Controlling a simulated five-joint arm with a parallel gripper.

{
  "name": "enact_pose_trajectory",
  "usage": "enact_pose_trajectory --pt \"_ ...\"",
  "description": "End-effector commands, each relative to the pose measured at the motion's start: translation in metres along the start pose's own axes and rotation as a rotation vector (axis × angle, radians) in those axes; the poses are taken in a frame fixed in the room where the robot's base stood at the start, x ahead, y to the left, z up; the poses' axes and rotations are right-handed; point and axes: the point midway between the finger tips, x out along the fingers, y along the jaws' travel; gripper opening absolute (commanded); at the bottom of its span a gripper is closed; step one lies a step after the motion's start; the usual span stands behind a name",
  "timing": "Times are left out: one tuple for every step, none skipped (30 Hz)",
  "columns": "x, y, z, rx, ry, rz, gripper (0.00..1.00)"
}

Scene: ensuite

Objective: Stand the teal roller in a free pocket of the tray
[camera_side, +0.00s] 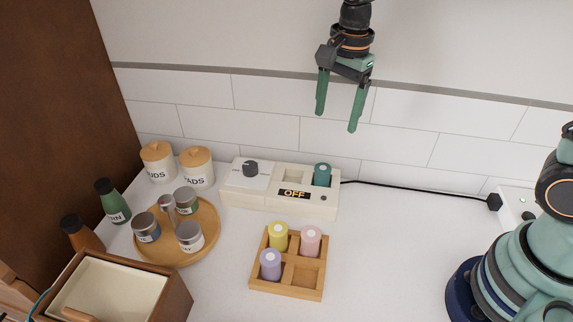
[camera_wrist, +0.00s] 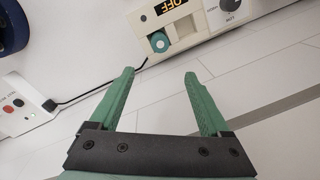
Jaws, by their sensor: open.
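The teal roller (camera_side: 322,174) stands upright in the right slot of a white device (camera_side: 262,200) against the wall. It also shows in the wrist view (camera_wrist: 159,43), ahead of the fingers. The wooden tray (camera_side: 287,292) lies in front of the device and has a grid of pockets. A yellow roller (camera_side: 278,235), a pink roller (camera_side: 310,240) and a purple roller (camera_side: 270,265) stand in it. Its front right pocket (camera_side: 303,275) is empty. My gripper (camera_side: 335,122) is open and empty, well above and behind the device, with its fingers pointing down.
The device has a dial, an "OFF" display and a second, empty slot (camera_side: 294,175). Its black cord (camera_side: 420,188) runs right to a socket. A round wooden board (camera_side: 205,245) with several metal-lidded jars stands left of the tray. The counter right of the tray is clear.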

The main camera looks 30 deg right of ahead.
Motion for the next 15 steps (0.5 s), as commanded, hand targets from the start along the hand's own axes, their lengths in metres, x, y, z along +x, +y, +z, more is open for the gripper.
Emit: enact_pose_trajectory --pt "0.010 -0.005 0.004 0.063 -0.002 0.028 0.81" --pt "0.013 -0.008 0.005 0.102 -0.002 0.039 0.81" --pt "0.018 -0.011 0.007 0.145 -0.002 0.052 0.81" --pt "0.021 -0.013 0.009 0.173 -0.001 0.059 0.81" --pt "0.024 -0.014 0.010 0.197 0.000 0.066 0.81" --pt "0.026 -0.016 0.011 0.223 0.001 0.072 0.81" --pt "0.028 -0.017 0.011 0.238 0.002 0.077 0.81" --pt "0.030 -0.017 0.012 0.248 0.003 0.079 0.81" --pt "0.033 -0.017 0.012 0.258 0.003 0.083 0.81" --pt "0.036 -0.017 0.012 0.262 0.004 0.085 0.81" --pt "0.040 -0.017 0.013 0.264 0.004 0.087 0.81" --pt "0.045 -0.016 0.012 0.265 0.004 0.086 0.81" --pt "0.050 -0.015 0.012 0.264 0.004 0.087 0.81" --pt "0.056 -0.015 0.012 0.264 0.004 0.086 0.81" --pt "0.063 -0.014 0.012 0.264 0.004 0.088 0.81"
